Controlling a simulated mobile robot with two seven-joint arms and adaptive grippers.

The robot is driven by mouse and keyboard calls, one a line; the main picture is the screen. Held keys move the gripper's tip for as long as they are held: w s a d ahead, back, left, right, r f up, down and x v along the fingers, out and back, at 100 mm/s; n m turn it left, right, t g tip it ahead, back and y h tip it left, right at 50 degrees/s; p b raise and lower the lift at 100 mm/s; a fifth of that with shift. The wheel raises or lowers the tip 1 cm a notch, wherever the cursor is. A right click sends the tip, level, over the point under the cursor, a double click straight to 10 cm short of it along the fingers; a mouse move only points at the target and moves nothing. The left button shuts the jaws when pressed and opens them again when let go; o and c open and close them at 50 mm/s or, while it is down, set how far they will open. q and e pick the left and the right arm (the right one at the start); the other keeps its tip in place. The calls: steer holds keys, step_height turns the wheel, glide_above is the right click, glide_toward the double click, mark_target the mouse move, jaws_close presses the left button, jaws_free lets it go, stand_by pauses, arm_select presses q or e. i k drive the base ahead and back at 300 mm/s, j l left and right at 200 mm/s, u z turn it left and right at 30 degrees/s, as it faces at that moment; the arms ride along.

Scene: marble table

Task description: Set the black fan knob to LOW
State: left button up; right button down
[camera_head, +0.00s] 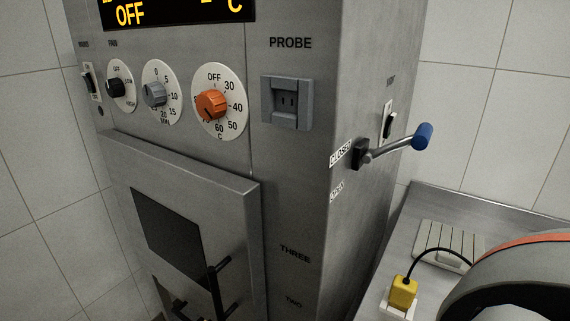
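The black fan knob (116,89) sits on a round white dial at the left of the steel front panel, under a small label that appears to read FAN. Small OFF, LOW and HIGH marks stand around the dial. The knob is small and dark here, and I cannot tell for sure which mark it points to. Nothing touches it. Neither of my grippers can be made out in the view. A large grey rounded part with an orange band at the lower right appears to be my own arm.
Right of the fan knob are a grey timer knob (154,95), an orange temperature knob (212,104) and a probe socket (287,102). A door (225,205) with a black handle (214,290) projects below. A blue-tipped lever (421,136) sticks out at the right side.

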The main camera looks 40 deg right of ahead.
mark_target(115, 87)
steer(key=k+z, duration=0.25)
steer(key=z, duration=0.15)
steer(key=k+l+z, duration=0.1)
steer(key=k+z, duration=0.15)
steer(key=z, duration=0.15)
